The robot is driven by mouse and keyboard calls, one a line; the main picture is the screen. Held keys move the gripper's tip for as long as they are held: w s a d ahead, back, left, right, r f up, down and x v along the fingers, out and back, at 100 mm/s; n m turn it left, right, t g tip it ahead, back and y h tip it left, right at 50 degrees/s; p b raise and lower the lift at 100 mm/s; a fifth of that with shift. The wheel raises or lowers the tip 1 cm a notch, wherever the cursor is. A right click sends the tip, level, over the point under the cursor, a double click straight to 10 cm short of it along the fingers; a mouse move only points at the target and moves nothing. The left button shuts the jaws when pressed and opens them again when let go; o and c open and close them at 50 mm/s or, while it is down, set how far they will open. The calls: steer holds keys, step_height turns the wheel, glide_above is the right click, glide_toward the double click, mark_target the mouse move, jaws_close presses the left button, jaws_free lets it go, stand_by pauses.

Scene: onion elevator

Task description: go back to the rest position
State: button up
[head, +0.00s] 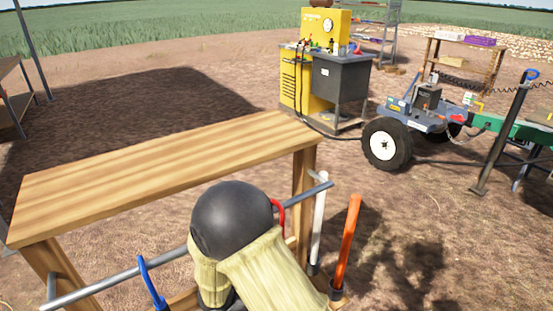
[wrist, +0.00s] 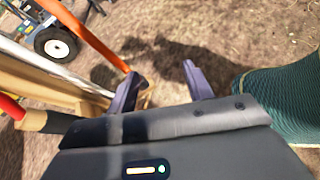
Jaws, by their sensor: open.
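My gripper (wrist: 162,70) shows in the wrist view with its two dark fingers apart. Nothing is between them, and brown ground shows beyond. In the head view, my arm, with a black rounded joint and a pale sleeve, reaches over the near side of the wooden table (head: 165,155). The gripper itself is hidden in that view. An orange handle (head: 348,238) stands upright at the table's right end. An orange bar (wrist: 88,37) passes close to the left finger in the wrist view; I cannot tell whether they touch.
A metal rail (head: 125,273) runs along the table's near side, with a blue handle (head: 150,282) and a white pipe (head: 318,215) by it. A yellow and grey workbench (head: 325,80) and a wheeled machine (head: 415,115) stand farther back. The tabletop is bare.

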steer(key=s+d+r+m+y, duration=0.2)
steer(key=d+r+m+y, duration=0.3)
steer(key=m, duration=0.4)
steer(key=s+d+r+m+y, duration=0.3)
steer(key=d+m+y, duration=0.3)
steer(key=m, duration=0.4)
step_height(320, 180, up, 23)
steer(key=y+p, duration=0.1)
steer(key=p, duration=2.1)
steer(key=shift+w+a+g+p, duration=0.15)
steer(key=shift+a+g+p, duration=0.15)
steer(key=shift+p, duration=0.1)
steer(key=shift+f, duration=0.1)
steer(key=shift+c, duration=0.2)
steer(key=shift+c, duration=1.4)
